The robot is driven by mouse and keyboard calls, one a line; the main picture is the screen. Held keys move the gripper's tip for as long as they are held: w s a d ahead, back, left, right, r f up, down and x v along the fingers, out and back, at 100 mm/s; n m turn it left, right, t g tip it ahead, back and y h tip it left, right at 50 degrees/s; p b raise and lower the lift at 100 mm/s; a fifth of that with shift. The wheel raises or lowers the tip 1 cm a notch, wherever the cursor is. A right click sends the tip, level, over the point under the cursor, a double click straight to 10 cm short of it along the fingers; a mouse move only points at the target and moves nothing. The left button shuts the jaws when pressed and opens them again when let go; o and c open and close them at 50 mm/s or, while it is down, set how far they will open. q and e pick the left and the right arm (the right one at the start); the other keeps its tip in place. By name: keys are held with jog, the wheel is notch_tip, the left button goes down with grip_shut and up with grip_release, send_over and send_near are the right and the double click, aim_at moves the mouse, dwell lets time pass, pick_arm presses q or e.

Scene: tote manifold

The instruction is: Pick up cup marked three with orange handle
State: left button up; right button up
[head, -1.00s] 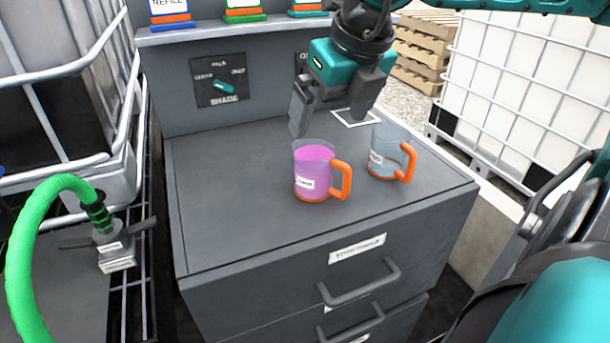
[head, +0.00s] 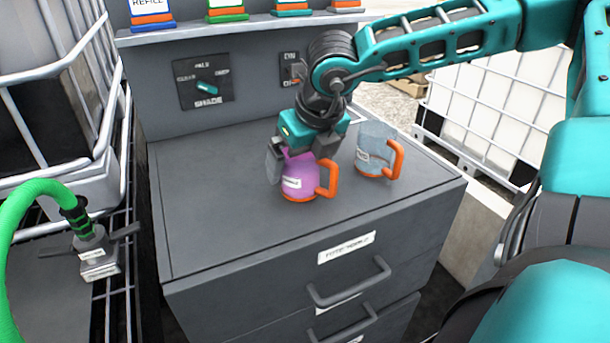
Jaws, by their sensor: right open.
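Two clear cups with orange handles stand upright on the grey cabinet top (head: 215,235). The nearer cup (head: 299,187) holds pink-purple liquid and has a white label too small to read. The other cup (head: 371,157), to its right and further back, looks empty, and its label is also unreadable. My right gripper (head: 296,162) is open and low over the pink cup. One finger is by the cup's left side and the other hides part of its rim. I cannot tell whether they touch it. My left gripper is not in view.
A back panel with a dial (head: 207,88) marked SHADE rises behind the cabinet top, with a shelf of coloured stands above. A green hose (head: 30,205) and valve are at left. A caged white tank (head: 490,120) is at right. The cabinet top's left part is clear.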

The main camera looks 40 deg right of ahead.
jog(key=shift+w+f, duration=0.2)
jog(key=shift+f, duration=0.2)
jog(key=shift+c, duration=0.5)
jog(key=c, duration=0.9)
